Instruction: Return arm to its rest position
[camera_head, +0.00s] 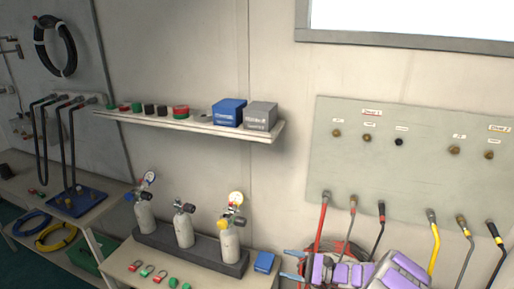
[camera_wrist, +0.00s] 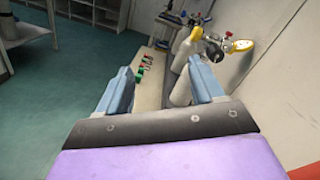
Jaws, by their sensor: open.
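My gripper (camera_head: 287,265) is at the lower middle of the head view, with its blue fingers pointing left and my purple arm behind it at the lower right.
The grey panel (camera_head: 385,170) with several hoses, including a red hose (camera_head: 321,222), is at the right. Three cylinders stand in a dark rack (camera_head: 205,256). A wall shelf (camera_head: 170,122) holds boxes. Small red and green shackles (camera_head: 147,270) lie on the bench.

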